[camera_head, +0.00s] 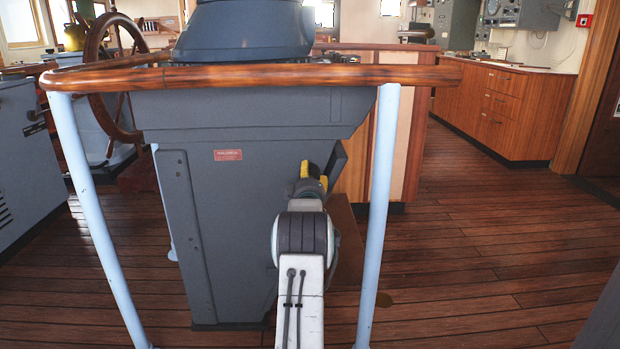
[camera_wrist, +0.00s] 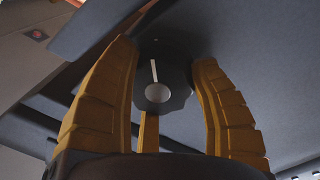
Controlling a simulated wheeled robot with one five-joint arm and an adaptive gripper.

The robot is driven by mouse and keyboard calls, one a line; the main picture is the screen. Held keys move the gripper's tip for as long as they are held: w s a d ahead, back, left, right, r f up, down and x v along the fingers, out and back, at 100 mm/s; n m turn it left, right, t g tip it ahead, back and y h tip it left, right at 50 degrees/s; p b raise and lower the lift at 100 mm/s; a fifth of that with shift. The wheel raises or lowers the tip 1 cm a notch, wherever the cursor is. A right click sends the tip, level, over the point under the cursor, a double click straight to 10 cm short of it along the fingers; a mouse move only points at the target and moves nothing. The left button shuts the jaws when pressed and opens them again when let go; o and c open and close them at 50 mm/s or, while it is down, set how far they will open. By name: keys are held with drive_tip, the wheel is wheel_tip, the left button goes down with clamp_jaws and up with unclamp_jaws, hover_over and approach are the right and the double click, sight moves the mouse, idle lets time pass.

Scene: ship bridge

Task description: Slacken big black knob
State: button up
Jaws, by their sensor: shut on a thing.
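The big black knob (camera_wrist: 172,72) is in the middle of the wrist view, on a dark panel. It has a scalloped rim, a grey round centre and a white pointer line running up from it. My gripper (camera_wrist: 163,75) has yellow fingers, one on each side of the knob and one below, and is shut on it. In the head view my gripper (camera_head: 314,172) reaches to the right side of the grey console (camera_head: 235,210). The knob is hidden there by my arm and the console.
A wooden handrail (camera_head: 260,76) on light blue posts (camera_head: 378,215) runs around the console, close to my arm. A ship's wheel (camera_head: 100,80) stands at the left. Wooden cabinets (camera_head: 510,110) line the right wall. The plank floor (camera_head: 480,235) at the right is clear.

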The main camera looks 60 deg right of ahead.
drive_tip(key=shift+r, duration=0.2)
drive_tip(key=o, duration=1.2)
drive_tip(key=shift+w+f, duration=0.1)
drive_tip(key=shift+f, duration=0.05)
drive_tip(key=shift+a, duration=0.1)
drive_tip(key=v, duration=1.1)
drive_tip(key=shift+s+a, duration=0.25)
drive_tip(key=shift+a, duration=0.1)
